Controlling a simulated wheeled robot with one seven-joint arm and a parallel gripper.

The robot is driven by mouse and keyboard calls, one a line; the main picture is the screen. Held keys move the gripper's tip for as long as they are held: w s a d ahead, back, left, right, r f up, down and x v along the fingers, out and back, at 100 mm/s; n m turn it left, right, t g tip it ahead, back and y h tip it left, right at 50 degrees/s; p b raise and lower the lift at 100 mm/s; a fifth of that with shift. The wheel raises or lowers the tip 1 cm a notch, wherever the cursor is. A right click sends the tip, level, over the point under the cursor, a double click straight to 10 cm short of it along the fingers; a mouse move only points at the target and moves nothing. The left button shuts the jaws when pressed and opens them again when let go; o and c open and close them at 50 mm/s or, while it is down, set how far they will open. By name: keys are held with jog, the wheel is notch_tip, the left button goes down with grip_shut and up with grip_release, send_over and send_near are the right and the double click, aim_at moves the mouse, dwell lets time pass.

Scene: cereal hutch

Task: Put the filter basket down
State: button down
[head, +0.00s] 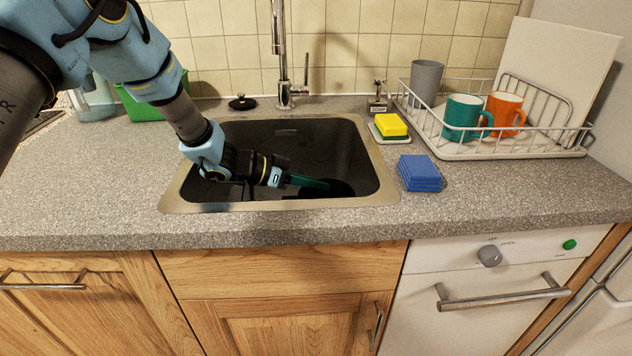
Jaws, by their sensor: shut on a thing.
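My gripper (320,184) reaches down into the dark sink (366,150), its green fingers pointing to the right. It is shut on the filter basket (340,189), a dark round shape at the fingertips that is hard to make out against the black basin. I cannot tell whether the basket touches the sink floor. My arm and gripper hide part of the basin's left side.
A chrome tap (283,75) stands behind the sink, with a black stopper (242,102) beside it. A yellow sponge (391,125), blue cloths (419,173) and a dish rack (470,150) with mugs are to the right. The left counter (80,185) has free room.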

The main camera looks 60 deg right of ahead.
jog(key=shift+f, duration=0.15)
jog(key=c, duration=0.9)
grip_release()
jog(key=shift+r, duration=0.45)
jog(key=b+v, duration=0.1)
jog(key=v, duration=0.6)
jog(key=shift+w+a+r, duration=0.15)
jog(key=shift+r, duration=0.05)
